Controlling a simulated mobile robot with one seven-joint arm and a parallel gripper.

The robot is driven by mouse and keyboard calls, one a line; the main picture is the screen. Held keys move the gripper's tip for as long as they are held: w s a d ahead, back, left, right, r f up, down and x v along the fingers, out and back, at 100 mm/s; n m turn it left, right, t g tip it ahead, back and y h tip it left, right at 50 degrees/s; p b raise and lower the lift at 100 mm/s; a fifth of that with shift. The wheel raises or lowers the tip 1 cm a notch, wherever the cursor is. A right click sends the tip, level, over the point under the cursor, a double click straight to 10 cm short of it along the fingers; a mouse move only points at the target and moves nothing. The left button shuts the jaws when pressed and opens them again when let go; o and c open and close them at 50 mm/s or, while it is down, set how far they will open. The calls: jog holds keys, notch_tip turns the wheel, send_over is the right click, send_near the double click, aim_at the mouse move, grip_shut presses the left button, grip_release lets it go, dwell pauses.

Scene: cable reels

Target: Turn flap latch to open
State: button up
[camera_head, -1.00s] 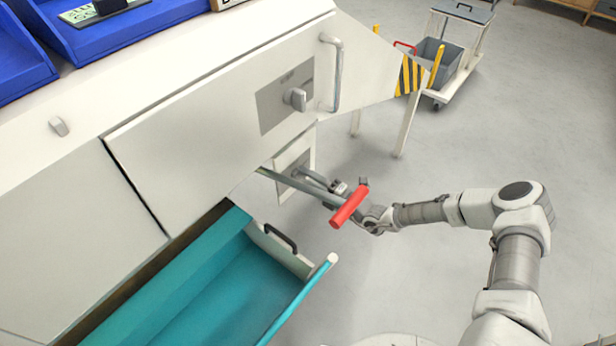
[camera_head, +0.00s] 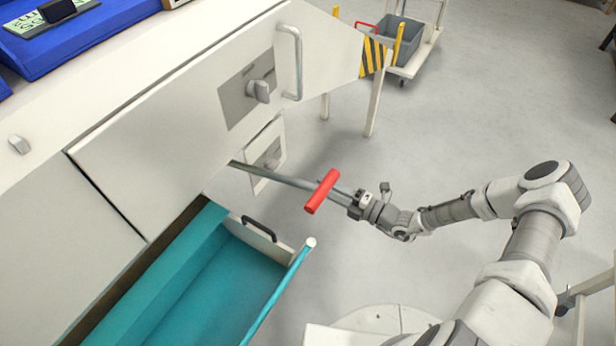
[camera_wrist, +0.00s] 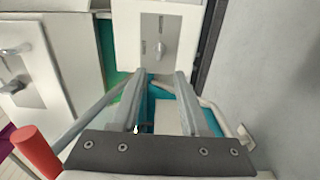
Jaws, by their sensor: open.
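A grey flap latch knob (camera_wrist: 158,50) sits on a grey plate on the small white flap panel (camera_wrist: 187,25), straight ahead in the wrist view. In the head view the same small panel (camera_head: 279,137) is on the machine's side, below the larger panel, and its knob (camera_head: 271,160) is small. My gripper (camera_wrist: 161,76) is open and empty. Its fingers point at the flap and appear apart from the knob. In the head view my gripper (camera_head: 345,194) is near the red-handled bar, which partly hides it.
The red grip (camera_head: 322,191) on its grey bar (camera_head: 270,176) sticks out beside my gripper. A teal drawer (camera_head: 215,275) stands open below. The upper panel has another knob (camera_head: 258,91) and a D-handle (camera_head: 290,60). A cart (camera_head: 400,45) stands behind.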

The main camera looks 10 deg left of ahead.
jog(key=shift+v, duration=1.15)
jog(key=shift+r, duration=0.1)
